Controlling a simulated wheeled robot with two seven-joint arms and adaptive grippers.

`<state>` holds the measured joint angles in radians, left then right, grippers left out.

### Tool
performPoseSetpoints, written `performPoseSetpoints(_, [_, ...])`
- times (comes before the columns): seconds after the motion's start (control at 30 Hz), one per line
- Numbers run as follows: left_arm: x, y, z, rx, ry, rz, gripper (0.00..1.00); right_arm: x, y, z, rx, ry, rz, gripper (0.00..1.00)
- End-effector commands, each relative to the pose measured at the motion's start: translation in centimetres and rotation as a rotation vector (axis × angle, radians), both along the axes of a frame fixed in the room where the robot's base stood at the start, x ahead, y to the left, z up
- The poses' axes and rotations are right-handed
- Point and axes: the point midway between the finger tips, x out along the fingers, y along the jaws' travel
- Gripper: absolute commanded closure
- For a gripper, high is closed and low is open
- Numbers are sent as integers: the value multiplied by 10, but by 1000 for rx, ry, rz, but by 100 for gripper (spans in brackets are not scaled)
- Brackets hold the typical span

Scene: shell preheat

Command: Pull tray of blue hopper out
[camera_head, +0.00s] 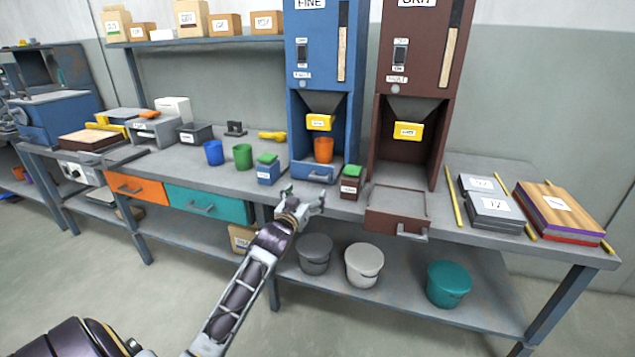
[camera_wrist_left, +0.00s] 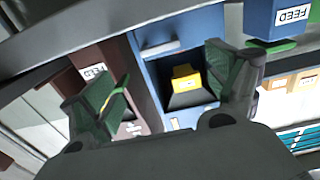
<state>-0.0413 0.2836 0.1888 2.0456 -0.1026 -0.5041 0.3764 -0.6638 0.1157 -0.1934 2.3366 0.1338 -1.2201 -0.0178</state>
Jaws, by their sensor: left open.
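The blue hopper (camera_head: 346,100), labelled FINE, stands at the back middle of the bench. Its blue tray (camera_head: 321,179) is at its base, pushed in, with a pale handle on its front. An orange cup (camera_head: 323,150) stands in the hopper's opening below the yellow spout (camera_head: 320,122). My left gripper (camera_head: 303,198) is open and empty, in front of the bench edge and slightly below the tray. In the left wrist view the open fingers (camera_wrist_left: 157,65) frame the hopper and the tray handle (camera_wrist_left: 157,48), apart from it. My right gripper is out of view.
A blue FEED container (camera_head: 268,171) and a brown one (camera_head: 350,185) stand at either side of the tray front. The brown hopper's tray (camera_head: 380,220) is pulled out at the right. Blue (camera_head: 213,152) and green (camera_head: 243,156) cups stand left. Buckets stand on the lower shelf.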

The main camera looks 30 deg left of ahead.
Motion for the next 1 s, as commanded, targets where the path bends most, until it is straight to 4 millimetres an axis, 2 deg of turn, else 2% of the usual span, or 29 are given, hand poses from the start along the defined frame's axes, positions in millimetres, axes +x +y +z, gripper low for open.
performPoseSetpoints(0.2, [17, 3, 0, 0, -1, -1, 12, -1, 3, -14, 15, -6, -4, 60])
performPoseSetpoints(1.0, [74, 18, -1, 0, 0, -1, 12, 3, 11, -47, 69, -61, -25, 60])
